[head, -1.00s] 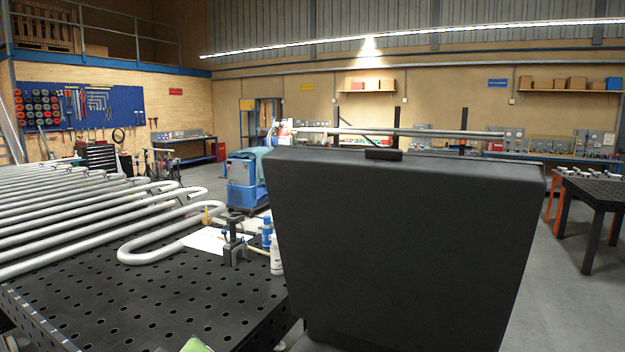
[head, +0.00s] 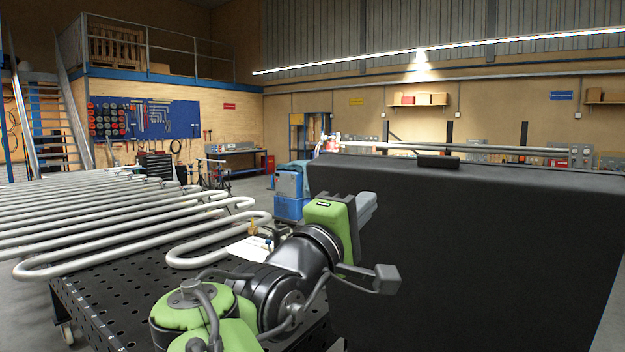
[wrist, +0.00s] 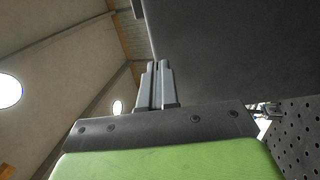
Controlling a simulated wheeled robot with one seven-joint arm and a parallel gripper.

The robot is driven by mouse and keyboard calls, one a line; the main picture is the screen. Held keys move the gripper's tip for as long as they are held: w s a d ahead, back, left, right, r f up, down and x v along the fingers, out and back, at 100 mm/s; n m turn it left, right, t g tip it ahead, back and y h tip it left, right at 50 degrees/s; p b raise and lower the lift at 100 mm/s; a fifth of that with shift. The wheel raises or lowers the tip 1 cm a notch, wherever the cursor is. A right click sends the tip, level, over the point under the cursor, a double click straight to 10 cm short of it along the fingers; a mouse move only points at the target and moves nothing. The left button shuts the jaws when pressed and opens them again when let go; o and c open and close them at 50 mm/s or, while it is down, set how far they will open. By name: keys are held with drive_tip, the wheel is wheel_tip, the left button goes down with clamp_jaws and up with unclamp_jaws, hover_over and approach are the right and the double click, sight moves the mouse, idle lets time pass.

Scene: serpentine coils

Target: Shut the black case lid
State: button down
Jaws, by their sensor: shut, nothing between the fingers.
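The black case lid (head: 470,240) stands raised and fills the right half of the head view, with a dark latch or handle (head: 438,162) on its top edge. In the wrist view the lid (wrist: 235,50) is a dark panel at the upper right. My gripper (head: 366,207) is at the lid's left part in the head view, partly hidden by my own wrist. In the wrist view my gripper (wrist: 155,66) has its two grey fingers together, empty, close to the lid's edge. I cannot tell whether they touch it. The case's lower part is out of view.
A black perforated table (head: 110,300) stands at the left, bearing long serpentine pipe coils (head: 130,225). A tool board (head: 145,118) and shelves line the far walls.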

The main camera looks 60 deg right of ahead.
sight(390, 179)
drive_tip(key=p+x, duration=0.1)
drive_tip(key=x, duration=0.7)
drive_tip(key=shift+p, duration=0.35)
drive_tip(key=shift+a, duration=0.15)
